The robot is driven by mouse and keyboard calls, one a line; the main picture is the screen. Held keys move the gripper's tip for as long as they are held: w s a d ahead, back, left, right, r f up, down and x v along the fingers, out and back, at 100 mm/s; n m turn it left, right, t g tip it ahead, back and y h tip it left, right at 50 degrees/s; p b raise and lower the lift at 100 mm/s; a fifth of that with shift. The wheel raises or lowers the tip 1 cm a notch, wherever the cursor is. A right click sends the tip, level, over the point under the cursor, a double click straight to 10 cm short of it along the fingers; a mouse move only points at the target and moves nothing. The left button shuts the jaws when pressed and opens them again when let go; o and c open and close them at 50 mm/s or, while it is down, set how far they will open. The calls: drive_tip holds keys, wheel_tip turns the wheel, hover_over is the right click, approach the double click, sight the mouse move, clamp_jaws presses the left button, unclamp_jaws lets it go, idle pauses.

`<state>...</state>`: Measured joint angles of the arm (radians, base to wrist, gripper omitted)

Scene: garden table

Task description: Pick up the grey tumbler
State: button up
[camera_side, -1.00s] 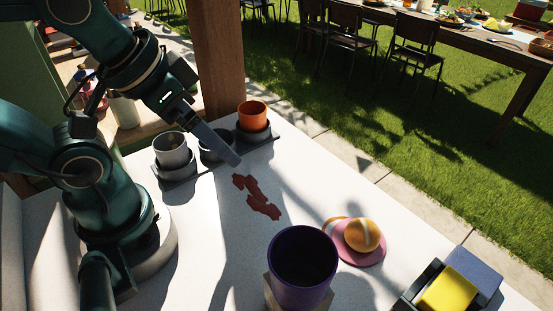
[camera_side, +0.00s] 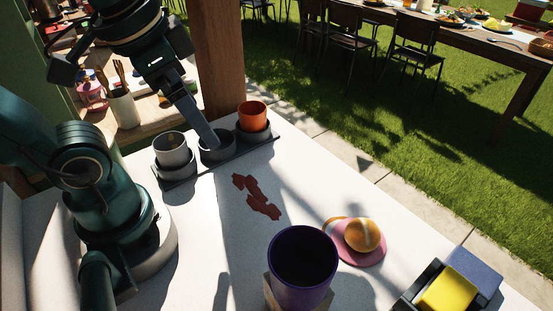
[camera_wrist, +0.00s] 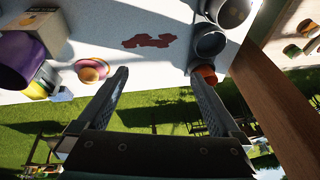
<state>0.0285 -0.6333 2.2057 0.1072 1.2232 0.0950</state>
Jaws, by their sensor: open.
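The grey tumbler (camera_side: 171,151) stands upright in the left place of a dark holder (camera_side: 180,183) on the white table. It is partly cut off at the top right of the wrist view (camera_wrist: 232,12). My gripper (camera_side: 208,138) is open, with its finger end over or beside the middle ring of the holder, right of the tumbler and apart from it. In the wrist view the fingers (camera_wrist: 158,76) are spread wide with nothing between them. Only one finger shows clearly in the side view.
An orange cup (camera_side: 252,116) stands in the right place of the holder; the middle ring (camera_side: 216,152) looks empty. A purple cup (camera_side: 303,262), an orange ball (camera_side: 361,235) on a pink dish and a box with a yellow block (camera_side: 446,290) stand nearer. A wooden post (camera_side: 217,55) rises behind the holder.

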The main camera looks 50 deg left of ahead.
drive_tip(key=a+r+m+g+y, duration=0.2)
drive_tip(key=a+m+g+y, duration=0.6)
drive_tip(key=a+m+y, duration=0.5)
drive_tip(key=h, duration=0.1)
approach(164, 147)
drive_tip(key=x, duration=0.4)
drive_tip(key=shift+s+a+f, duration=0.1)
drive_tip(key=shift+a, duration=0.25)
drive_tip(key=shift+x, duration=2.6)
drive_tip(key=shift+f, duration=0.1)
drive_tip(key=c, duration=1.2)
